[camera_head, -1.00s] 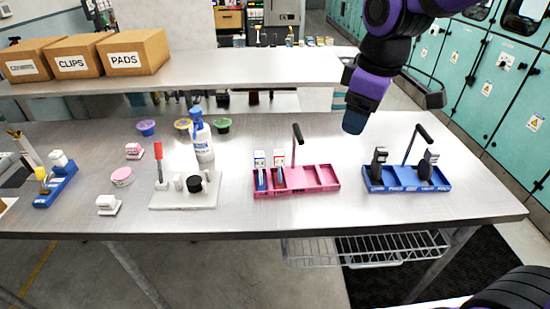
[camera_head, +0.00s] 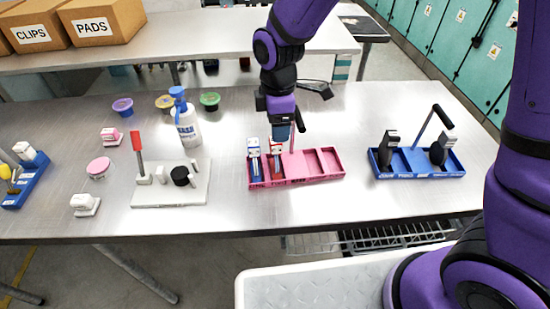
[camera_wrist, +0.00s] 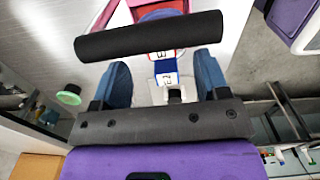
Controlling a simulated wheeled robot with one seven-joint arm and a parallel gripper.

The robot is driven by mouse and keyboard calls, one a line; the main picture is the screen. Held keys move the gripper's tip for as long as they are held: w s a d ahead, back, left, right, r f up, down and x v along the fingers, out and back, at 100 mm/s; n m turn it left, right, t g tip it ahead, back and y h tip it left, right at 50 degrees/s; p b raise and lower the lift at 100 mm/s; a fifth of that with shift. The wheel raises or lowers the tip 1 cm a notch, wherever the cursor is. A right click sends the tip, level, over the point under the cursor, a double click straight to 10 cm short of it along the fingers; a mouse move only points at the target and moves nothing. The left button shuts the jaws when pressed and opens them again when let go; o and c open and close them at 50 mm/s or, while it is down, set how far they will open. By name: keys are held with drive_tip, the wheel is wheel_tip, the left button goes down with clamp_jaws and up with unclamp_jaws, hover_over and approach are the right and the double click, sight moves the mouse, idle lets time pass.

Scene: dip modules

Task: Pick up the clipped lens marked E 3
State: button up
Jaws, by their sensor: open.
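A pink divided tray (camera_head: 320,181) holds two upright white-topped clipped pieces side by side in its left compartments. One has blue trim (camera_head: 254,152) and the other has red trim (camera_head: 276,158). In the wrist view small dark marks show on a red-trimmed piece (camera_wrist: 165,53) and a blue-trimmed piece (camera_wrist: 167,76); I cannot read them surely as E 3. My gripper (camera_head: 283,135) is open and empty, just above the pink tray at the red-trimmed piece. In the wrist view my open fingers (camera_wrist: 163,76) stand either side of the blue-trimmed piece.
The tray's black handle bar (camera_wrist: 150,36) crosses the wrist view close to my fingers. A blue tray (camera_head: 425,174) with two black pieces stands right. A white board (camera_head: 150,197) and a blue-capped bottle (camera_head: 187,128) stand left. Bare table lies between the trays.

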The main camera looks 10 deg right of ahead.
sight(276, 149)
drive_tip(key=shift+f, duration=3.15)
drive_tip(key=shift+a, duration=0.1)
drive_tip(key=shift+c, duration=0.5)
drive_tip(key=c, duration=1.1)
drive_tip(key=shift+r, duration=0.15)
drive_tip(key=shift+c, duration=0.2)
